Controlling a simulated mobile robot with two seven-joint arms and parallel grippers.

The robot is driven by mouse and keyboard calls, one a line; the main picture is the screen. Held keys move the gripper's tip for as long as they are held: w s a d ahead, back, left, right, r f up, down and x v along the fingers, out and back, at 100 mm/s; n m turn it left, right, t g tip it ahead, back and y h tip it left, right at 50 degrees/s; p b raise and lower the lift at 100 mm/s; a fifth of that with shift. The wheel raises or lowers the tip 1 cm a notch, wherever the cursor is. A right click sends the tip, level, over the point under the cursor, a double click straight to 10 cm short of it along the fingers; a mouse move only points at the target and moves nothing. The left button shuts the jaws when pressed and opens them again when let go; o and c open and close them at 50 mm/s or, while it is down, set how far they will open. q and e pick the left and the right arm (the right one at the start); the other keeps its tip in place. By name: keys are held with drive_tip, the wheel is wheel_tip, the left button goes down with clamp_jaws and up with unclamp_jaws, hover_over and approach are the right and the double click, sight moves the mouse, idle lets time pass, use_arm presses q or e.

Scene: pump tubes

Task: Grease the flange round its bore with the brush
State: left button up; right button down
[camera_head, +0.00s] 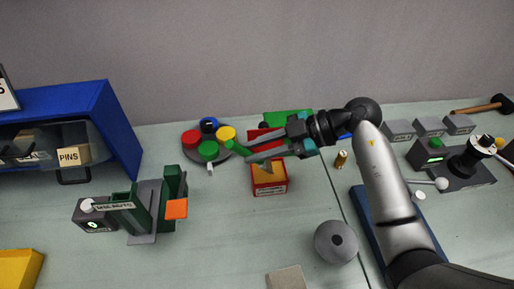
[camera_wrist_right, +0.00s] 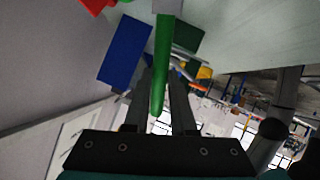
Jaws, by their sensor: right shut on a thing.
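The flange (camera_head: 336,242) is a grey disc with a dark bore in its middle, lying on the table at the lower right of centre in the head view. My right gripper (camera_head: 250,151) is shut on the green handle of the brush (camera_head: 238,147). The handle also shows in the right wrist view (camera_wrist_right: 161,65), running between the fingers, with a pale part at its upper end. I cannot make out the bristles clearly. The gripper is well behind and left of the flange, near an open red tin (camera_head: 269,188) with yellow stuff in it. My left gripper is not in view.
A carousel with coloured caps (camera_head: 191,139) stands just left of the gripper. A green vice-like device (camera_head: 143,212) and a blue shelf (camera_head: 120,130) are at left. A small brass part (camera_head: 341,159) stands near my right arm. Open table lies left of the flange.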

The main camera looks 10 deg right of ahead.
drive_tip(key=shift+f, duration=0.55)
idle(0.6)
idle(0.5)
wheel_tip(320, 180, up, 7)
drive_tip(key=p, duration=0.8)
idle(0.8)
